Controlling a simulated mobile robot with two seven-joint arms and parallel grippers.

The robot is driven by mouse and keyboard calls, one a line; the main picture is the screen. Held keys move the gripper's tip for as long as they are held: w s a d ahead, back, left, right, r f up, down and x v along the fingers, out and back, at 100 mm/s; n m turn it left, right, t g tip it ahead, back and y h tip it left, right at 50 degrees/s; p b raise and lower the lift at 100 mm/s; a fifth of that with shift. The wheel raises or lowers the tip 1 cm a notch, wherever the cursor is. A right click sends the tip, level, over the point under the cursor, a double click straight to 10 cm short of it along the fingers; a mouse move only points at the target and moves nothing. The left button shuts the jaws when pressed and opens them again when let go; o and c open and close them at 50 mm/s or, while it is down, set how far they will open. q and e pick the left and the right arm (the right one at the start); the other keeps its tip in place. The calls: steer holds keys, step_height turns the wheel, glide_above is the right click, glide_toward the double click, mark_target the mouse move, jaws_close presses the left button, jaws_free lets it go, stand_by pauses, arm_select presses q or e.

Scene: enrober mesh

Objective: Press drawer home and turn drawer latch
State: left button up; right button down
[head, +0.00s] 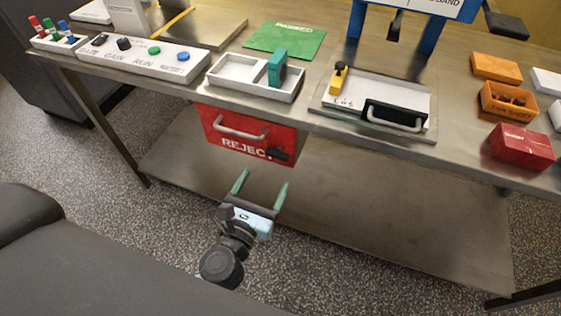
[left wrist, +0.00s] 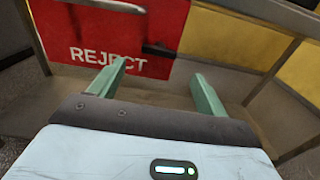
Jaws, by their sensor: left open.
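The drawer is red with a white REJECT label (head: 238,140) and hangs under the table's front edge. It has a pale bar handle on its upper front, and a dark latch (head: 279,154) at its lower right. In the left wrist view the red drawer front (left wrist: 160,22) fills the upper middle, with the dark latch (left wrist: 160,49) lying roughly level. My left gripper (head: 263,181) is open and empty, below and in front of the drawer, apart from it. It also shows in the left wrist view (left wrist: 160,78). How far the drawer stands out is hard to tell. My right gripper is not in view.
A lower shelf (head: 370,215) spans beneath, largely bare. Red and orange boxes sit right.

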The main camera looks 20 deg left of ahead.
mark_target(276, 157)
arm_select(q)
steer(key=shift+w+a, duration=0.1)
steer(key=shift+w+p, duration=0.6)
steer(key=shift+w, duration=3.2)
steer(key=shift+c, duration=0.2)
steer(key=c, duration=0.9)
